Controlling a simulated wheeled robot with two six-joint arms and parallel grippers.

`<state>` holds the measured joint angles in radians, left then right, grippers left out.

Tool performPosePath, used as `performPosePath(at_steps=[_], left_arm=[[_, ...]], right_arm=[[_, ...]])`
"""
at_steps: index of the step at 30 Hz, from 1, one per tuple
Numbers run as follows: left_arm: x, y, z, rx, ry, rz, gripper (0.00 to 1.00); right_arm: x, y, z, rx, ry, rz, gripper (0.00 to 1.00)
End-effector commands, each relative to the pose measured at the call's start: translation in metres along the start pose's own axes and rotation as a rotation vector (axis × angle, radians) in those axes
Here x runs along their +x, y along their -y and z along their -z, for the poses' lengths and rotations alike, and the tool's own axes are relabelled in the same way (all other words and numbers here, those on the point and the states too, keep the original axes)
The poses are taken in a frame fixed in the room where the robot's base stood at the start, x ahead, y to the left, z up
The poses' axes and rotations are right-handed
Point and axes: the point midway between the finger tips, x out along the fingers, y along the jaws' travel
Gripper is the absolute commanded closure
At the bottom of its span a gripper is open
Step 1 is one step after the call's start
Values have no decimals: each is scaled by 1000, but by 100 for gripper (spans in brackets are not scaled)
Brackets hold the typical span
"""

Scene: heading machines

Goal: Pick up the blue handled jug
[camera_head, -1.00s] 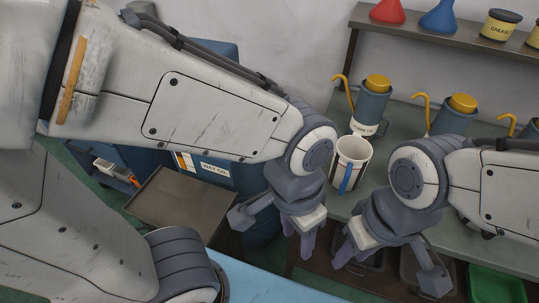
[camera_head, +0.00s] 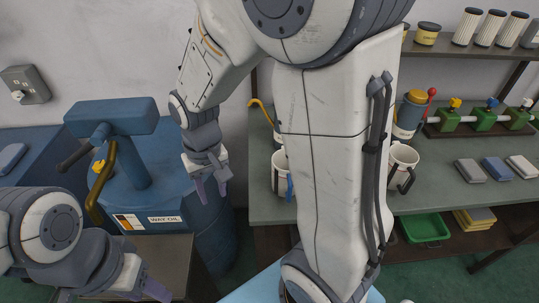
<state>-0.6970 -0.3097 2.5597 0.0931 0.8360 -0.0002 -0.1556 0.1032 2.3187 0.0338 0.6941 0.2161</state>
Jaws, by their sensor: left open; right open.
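The blue handled jug (camera_head: 279,172) is a pale cup standing upright on the grey-green bench. Its blue handle (camera_head: 290,186) shows at its right, and my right arm hides part of its right side. My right gripper (camera_head: 211,188) is open and empty, left of the jug and apart from it, in front of the blue drum. My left gripper (camera_head: 112,290) is open at the lower left, far from the jug, with its fingertips near the bottom edge. A similar jug with a dark handle (camera_head: 401,164) stands further right on the bench.
An oil can (camera_head: 410,112), green valves (camera_head: 484,118) and several small blocks (camera_head: 497,169) are on the bench. A green tray (camera_head: 425,228) lies below.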

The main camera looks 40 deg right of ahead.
Motion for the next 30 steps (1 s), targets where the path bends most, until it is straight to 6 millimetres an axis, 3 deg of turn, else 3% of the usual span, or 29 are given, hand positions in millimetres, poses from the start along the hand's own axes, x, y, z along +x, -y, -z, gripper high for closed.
performPosePath(at_steps=[1, 3, 6, 9, 12, 15, 22, 30], left_arm=[[-29, -2, 2, 0, 0, 0, 50], [-45, -3, 2, 0, 0, 0, 50], [-63, -4, 3, 0, 0, 0, 50], [-74, -5, 4, 0, 0, 0, 50], [-79, -6, 4, -1, 0, 0, 50], [-82, -6, 4, 0, 0, 0, 50], [-90, -6, 5, 1, 0, 0, 50], [-98, -7, 5, 3, 0, 0, 50]], right_arm=[[-14, -31, 23, 138, 10, -12, 58], [-13, -70, 45, 298, 12, -23, 58], [-7, -121, 63, 485, 14, -35, 58], [0, -161, 70, 619, 17, -42, 58], [6, -184, 71, 696, 17, -46, 58], [16, -194, 71, 726, 19, -48, 58], [51, -195, 70, 728, 20, -48, 58], [68, -196, 70, 726, 19, -48, 58]])
